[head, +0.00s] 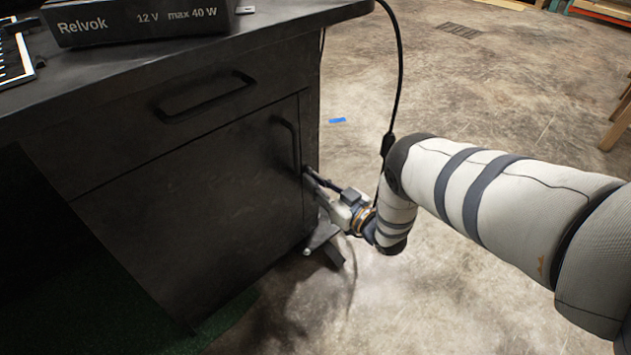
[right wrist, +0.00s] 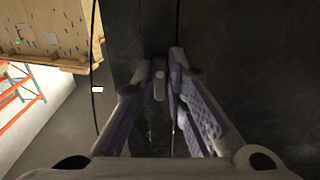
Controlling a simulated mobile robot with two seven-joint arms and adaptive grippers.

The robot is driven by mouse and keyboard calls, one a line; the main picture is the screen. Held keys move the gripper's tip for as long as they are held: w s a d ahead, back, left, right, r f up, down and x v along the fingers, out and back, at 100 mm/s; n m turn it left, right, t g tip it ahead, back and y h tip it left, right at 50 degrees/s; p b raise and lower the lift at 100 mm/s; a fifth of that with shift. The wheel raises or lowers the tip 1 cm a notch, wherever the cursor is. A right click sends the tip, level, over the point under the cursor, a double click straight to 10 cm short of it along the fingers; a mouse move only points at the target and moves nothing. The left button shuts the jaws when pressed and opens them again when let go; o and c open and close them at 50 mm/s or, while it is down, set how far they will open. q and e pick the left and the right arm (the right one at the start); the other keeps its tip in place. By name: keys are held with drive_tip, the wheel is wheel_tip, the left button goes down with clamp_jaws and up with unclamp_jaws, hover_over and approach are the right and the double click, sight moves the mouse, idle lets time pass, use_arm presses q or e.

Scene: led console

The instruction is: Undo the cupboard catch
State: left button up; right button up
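The black cupboard door (head: 190,210) is closed under the desk's drawer, with an upright bar handle (head: 287,145) near its right edge. My right gripper (head: 312,190) is at the right edge of the cupboard, low down, below the handle. In the right wrist view, a small grey rounded piece that looks like the catch (right wrist: 158,85) lies between the two fingertips of my right gripper (right wrist: 163,80). The fingertips are close on both sides of it. Whether they press on it, I cannot tell. In the head view the catch is hidden. My left gripper is not in view.
A black box marked Relvok (head: 140,22) lies on the dark desk top (head: 290,14). The drawer (head: 205,100) above the door is shut. A black cable hangs beside the desk's right side, close to my right arm. The concrete floor to the right is mostly clear.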

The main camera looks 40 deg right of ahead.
drive_tip(key=shift+o, duration=1.1)
drive_tip(key=s+d, duration=0.1)
drive_tip(key=s, duration=1.1)
